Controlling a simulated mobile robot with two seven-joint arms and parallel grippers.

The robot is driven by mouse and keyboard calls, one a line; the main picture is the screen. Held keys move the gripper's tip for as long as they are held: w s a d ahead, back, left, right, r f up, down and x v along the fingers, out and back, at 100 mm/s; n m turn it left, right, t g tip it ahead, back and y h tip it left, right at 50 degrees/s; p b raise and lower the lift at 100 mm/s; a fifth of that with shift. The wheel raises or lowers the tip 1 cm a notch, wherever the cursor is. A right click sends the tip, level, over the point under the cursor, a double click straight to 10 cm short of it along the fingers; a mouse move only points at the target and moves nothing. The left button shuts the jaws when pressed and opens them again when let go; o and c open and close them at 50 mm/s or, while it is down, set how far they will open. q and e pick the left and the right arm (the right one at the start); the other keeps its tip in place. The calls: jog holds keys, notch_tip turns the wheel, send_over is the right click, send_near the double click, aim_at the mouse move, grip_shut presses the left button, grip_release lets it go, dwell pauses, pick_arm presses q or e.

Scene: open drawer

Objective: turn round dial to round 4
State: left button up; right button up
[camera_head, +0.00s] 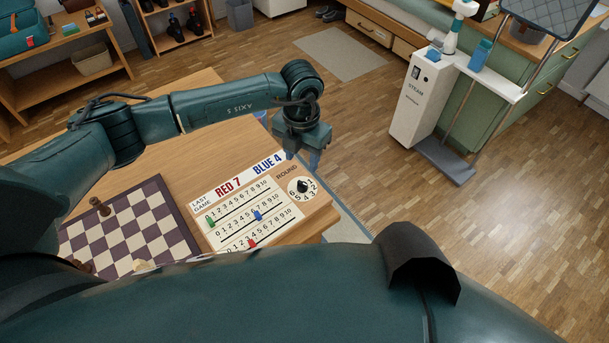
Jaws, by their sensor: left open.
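The round dial (303,186) is a small dark knob on a white disc with numbers around it, under the word ROUND. It sits at the right end of a white scoreboard (205,205) on the wooden table. Which number the knob points to is too small to tell. My left gripper (303,160) hangs just above and behind the dial in the picture, fingers pointing down. It is open and empty, apart from the dial. My right gripper is not in view.
The scoreboard also has green (210,222), blue (257,215) and red (252,243) sliders and reads RED 7, BLUE 4. A chessboard (130,228) lies left of it. The table's right edge is near the dial. A steamer (413,100) stands on the floor beyond.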

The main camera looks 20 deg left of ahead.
aim_at(303, 182)
pick_arm(q)
notch_tip(303, 182, down, 9)
jog(key=shift+f+p, duration=0.1)
jog(key=shift+p, duration=0.2)
jog(key=shift+c, duration=0.5)
jog(key=c, duration=0.9)
